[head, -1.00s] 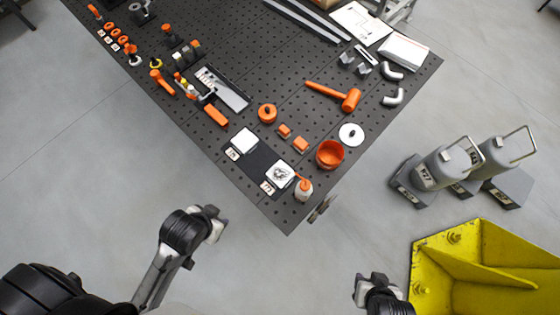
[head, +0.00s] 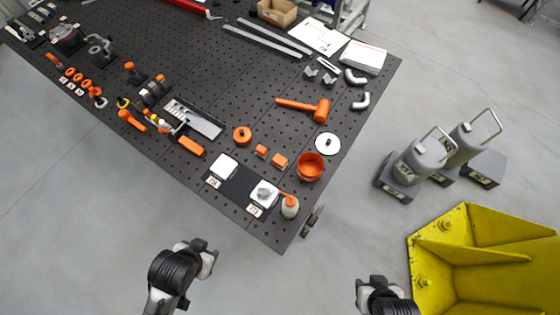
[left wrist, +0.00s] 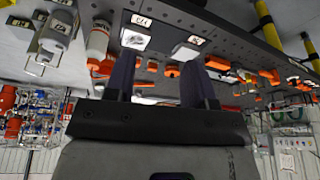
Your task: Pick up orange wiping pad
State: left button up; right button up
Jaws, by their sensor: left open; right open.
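Two small orange blocks, one (head: 262,150) and another (head: 279,161), lie on the black perforated table near its front corner. A longer orange block (head: 191,147) lies further left. I cannot tell for sure which of these is the wiping pad. My left gripper (head: 207,259) is off the table's front edge, apart from everything. In the left wrist view its two dark fingers (left wrist: 158,75) are spread and empty, with orange pieces behind them too small to name. My right gripper (head: 378,283) is low in the head view, open and away from the table.
Near the blocks are an orange bowl (head: 311,167), a white disc (head: 327,143), a bottle with an orange cap (head: 290,207), a white square piece (head: 223,166) and an orange mallet (head: 305,107). A yellow steel part (head: 470,255) and grey weights (head: 420,158) stand right on the floor.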

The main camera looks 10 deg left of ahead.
pick_arm(q)
jog(key=o, duration=0.8)
